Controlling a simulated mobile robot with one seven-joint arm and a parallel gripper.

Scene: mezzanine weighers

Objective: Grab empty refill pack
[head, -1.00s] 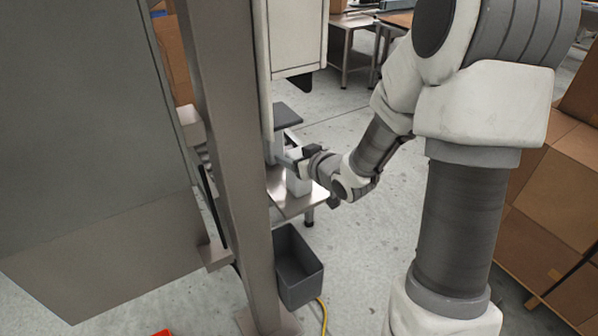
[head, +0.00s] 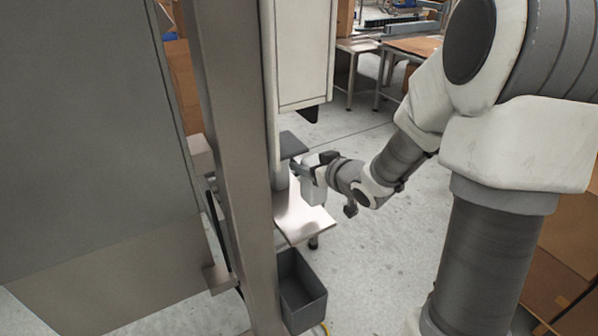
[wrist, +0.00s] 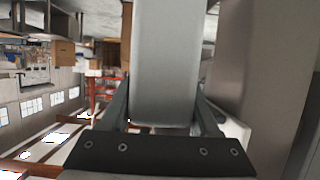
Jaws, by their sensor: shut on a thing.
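A pale grey-white pack (head: 313,191), plain and box-like, is in my gripper (head: 308,170). The gripper is shut on it, above the small metal shelf (head: 300,218). In the wrist view, the pack (wrist: 164,62) fills the middle, between the two dark fingers of my gripper (wrist: 165,108). The pack looks upright and clear of the shelf in the head view. Its contents cannot be seen.
A grey open bin (head: 303,305) stands on the floor below the shelf. A steel post (head: 240,150) and a large grey cabinet (head: 90,130) are close on the left. A white machine housing (head: 303,50) hangs above the shelf.

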